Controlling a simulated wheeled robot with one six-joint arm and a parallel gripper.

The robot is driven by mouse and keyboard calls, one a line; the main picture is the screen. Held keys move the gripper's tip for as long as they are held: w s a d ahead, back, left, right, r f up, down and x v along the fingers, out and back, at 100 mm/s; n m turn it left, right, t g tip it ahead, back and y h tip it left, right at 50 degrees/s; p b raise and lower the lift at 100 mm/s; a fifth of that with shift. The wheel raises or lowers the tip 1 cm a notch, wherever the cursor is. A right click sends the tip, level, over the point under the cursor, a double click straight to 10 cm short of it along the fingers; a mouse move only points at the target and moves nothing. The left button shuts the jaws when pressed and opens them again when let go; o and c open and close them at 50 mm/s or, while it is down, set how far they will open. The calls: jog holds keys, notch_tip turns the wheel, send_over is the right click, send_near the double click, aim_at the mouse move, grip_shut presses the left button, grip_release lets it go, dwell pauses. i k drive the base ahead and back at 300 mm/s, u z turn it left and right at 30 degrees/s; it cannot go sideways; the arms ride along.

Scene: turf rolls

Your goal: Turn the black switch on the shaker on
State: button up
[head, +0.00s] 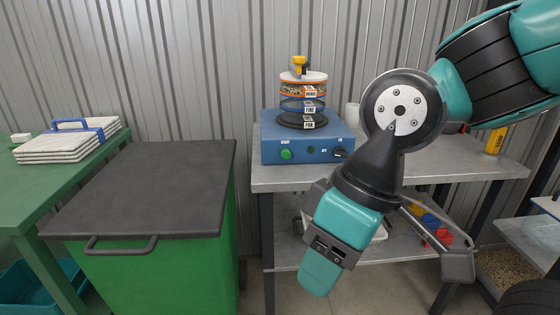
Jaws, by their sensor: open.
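The shaker is a blue box (302,152) on a grey metal table, with a stack of round sieves (303,105) on top and a yellow clamp (299,66) above them. A green button (286,154) is at the left of its front face. The black switch (340,155) is at the right end of that face, close to my arm in the picture; its exact position is too small to tell. My gripper (390,252) is open, pointing down in front of the table, below and right of the switch and apart from it.
A green bin with a dark lid (150,185) stands left of the table (270,184). A white vessel (352,113) and a yellow item (495,140) stand on the table. Colored pieces (430,225) lie on its lower shelf.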

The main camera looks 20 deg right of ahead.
aim_at(338, 152)
jog(key=u, duration=2)
jog(key=i, duration=0.9)
jog(key=z, duration=2.6)
